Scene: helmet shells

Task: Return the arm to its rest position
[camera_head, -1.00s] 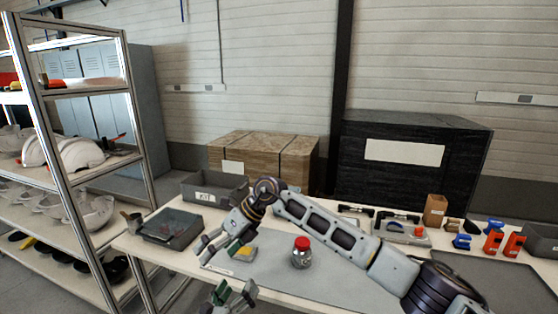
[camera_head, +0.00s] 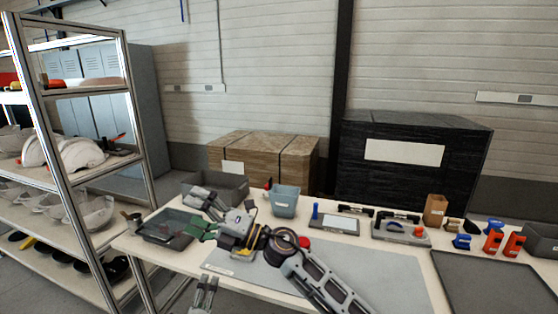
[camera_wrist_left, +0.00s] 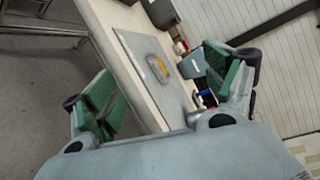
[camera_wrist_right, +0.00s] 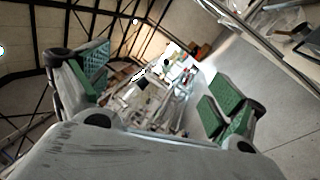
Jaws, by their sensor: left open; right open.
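My right arm reaches in from the lower right. Its gripper (camera_head: 200,214) is open and empty above the left end of the table, in front of the dark grey bin (camera_head: 222,188) and beside the dark tray (camera_head: 170,238). My left gripper (camera_head: 205,290) is lower, near the table's front edge, open and empty. In the left wrist view, the green finger pads of the left gripper (camera_wrist_left: 165,90) stand wide apart. In the right wrist view, the right gripper (camera_wrist_right: 157,90) is also spread, facing the hall with nothing between its pads.
A red lid (camera_head: 304,243) shows behind my right arm; its jar is mostly hidden. A blue-grey bin (camera_head: 285,200) stands at the table's back. Tools and blue and red parts (camera_head: 494,240) lie right. A shelf of helmet shells (camera_head: 75,152) stands left. The grey mat (camera_head: 390,270) is largely bare.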

